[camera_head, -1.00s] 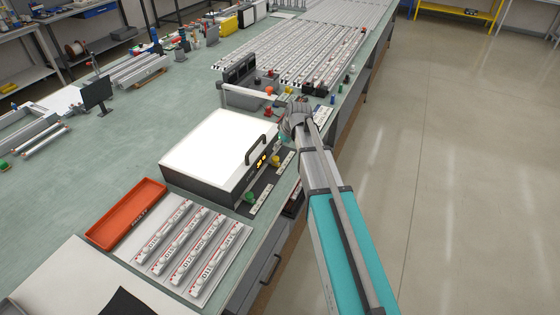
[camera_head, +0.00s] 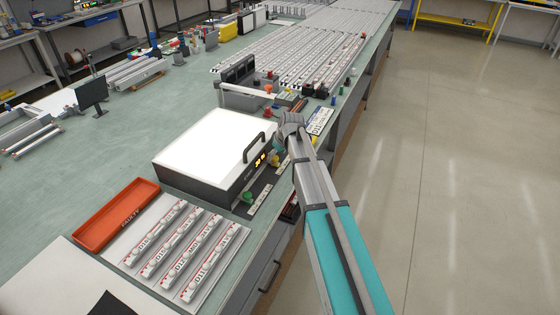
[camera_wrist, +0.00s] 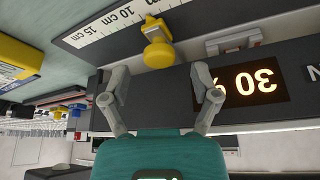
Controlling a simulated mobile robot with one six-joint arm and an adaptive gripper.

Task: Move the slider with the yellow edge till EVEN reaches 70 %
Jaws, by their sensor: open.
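The light box (camera_head: 215,150) has a bright white top and a dark front panel. Its amber display (camera_wrist: 250,82) appears upside down in the wrist view and seems to read 30, with a percent sign partly behind one finger. A yellow slider knob (camera_wrist: 157,48) stands by a scale strip (camera_wrist: 125,22) marked in cm; this knob also shows in the head view (camera_head: 275,160). My gripper (camera_wrist: 160,72) is open, its two fingers apart on either side of the knob's line. The knob lies just beyond the fingertips, seemingly untouched. In the head view my gripper (camera_head: 288,128) is above the panel.
A green knob (camera_head: 247,196) sits nearer on the same panel. A black handle (camera_head: 255,147) rises from the box. An orange tray (camera_head: 115,215) and a plate of labelled bars (camera_head: 205,285) lie in front. Small parts crowd the bench beyond the gripper.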

